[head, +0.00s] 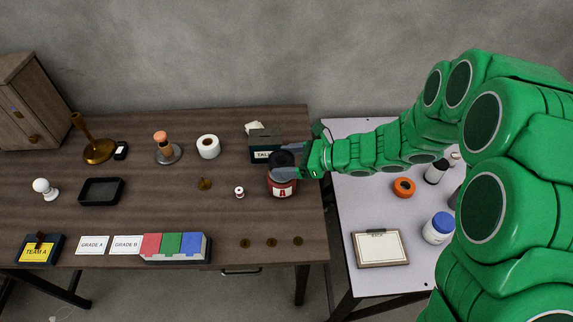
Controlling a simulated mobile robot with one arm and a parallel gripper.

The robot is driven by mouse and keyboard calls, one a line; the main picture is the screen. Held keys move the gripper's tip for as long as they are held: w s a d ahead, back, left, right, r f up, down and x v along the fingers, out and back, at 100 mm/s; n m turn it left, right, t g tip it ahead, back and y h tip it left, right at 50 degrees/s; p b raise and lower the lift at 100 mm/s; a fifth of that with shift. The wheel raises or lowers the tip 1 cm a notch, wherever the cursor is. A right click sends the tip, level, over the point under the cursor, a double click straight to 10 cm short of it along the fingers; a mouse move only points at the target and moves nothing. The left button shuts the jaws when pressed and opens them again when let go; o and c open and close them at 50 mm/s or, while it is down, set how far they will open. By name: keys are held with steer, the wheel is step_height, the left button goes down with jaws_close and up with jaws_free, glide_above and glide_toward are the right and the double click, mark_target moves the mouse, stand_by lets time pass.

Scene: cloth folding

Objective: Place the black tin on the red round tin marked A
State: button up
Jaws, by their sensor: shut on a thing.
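The black tin (281,157) is between the fingers of my gripper (284,160), which is shut on it. My gripper reaches in from the right at the right end of the brown table. The red round tin (283,189) with a white label marked A stands on the table. The black tin appears directly above it and hides part of its top. I cannot tell whether the two tins touch.
A dark green box (264,144) labelled "TALL…" stands just behind. A small white spool (239,192) is left of the red tin. Several dark discs (271,242) lie in front. A pale side table (357,205) holds an orange ring (404,187) and bottles.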

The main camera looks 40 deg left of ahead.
steer(key=shift+f, duration=1)
steer(key=shift+f, duration=0.15)
steer(key=o, duration=1.3)
steer(key=shift+d+r, duration=0.15)
steer(key=shift+r, duration=0.1)
steer(key=v, duration=1.1)
steer(key=shift+w+d, duration=0.25)
steer(key=shift+d, duration=0.05)
